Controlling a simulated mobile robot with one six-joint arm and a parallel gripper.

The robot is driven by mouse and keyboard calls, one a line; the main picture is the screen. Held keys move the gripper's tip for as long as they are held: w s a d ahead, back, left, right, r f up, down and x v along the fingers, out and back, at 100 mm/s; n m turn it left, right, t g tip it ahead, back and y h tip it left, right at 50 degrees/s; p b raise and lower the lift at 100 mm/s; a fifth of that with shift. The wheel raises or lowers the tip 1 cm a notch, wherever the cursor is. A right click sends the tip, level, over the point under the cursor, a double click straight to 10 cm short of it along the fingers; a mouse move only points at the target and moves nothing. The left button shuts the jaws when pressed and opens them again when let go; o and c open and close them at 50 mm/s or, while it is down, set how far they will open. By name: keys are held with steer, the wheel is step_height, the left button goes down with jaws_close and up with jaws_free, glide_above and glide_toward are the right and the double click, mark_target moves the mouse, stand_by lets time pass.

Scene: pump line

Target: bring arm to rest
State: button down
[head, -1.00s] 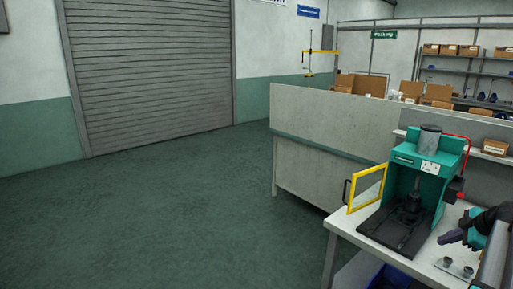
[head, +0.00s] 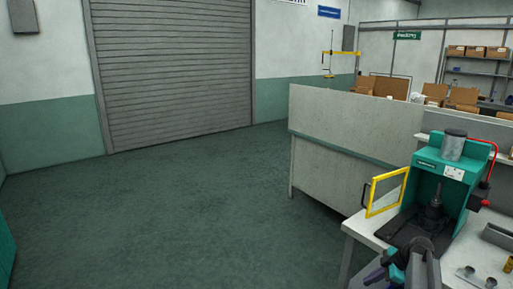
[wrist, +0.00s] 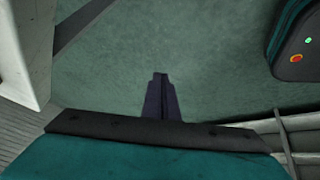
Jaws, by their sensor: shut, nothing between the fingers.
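My gripper (head: 374,276) is at the lower right of the head view, in front of the white table's near edge, pointing left and down. In the wrist view its dark fingers (wrist: 161,97) are together with nothing between them, above the green floor. My arm is folded in close at the bottom of the head view and partly cut off by the frame.
A teal press (head: 441,174) with an open yellow-framed guard (head: 387,193) stands on the white table (head: 358,228), close behind my gripper. A grey partition (head: 340,140) stands beyond. The floor (head: 180,215) to the left is clear up to the roller shutter (head: 172,70).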

steer(key=s+a+f+g, duration=0.2)
steer(key=s+a+f, duration=0.3)
steer(key=a+f, duration=0.3)
steer(key=s+a+f+g, duration=0.2)
steer(key=s+a+f, duration=0.35)
steer(key=a, duration=0.45)
steer(key=s+a+f+g, duration=0.2)
steer(key=s+a+f, duration=0.2)
steer(key=a+f, duration=0.45)
steer(key=s+a+f+m+g+h, duration=0.1)
steer(key=s+a+f, duration=0.25)
steer(key=s, duration=0.35)
steer(key=s+a+f+m+g+h, duration=0.1)
steer(key=s+a+f+m+g, duration=0.2)
steer(key=s, duration=0.4)
steer(key=s+d+f+m+h, duration=0.1)
steer(key=s+d+m+h, duration=0.1)
steer(key=s+m, duration=0.8)
steer(key=shift+s+f+t+h, duration=0.2)
steer(key=shift+s+t+h, duration=0.1)
steer(key=shift+s+h, duration=0.15)
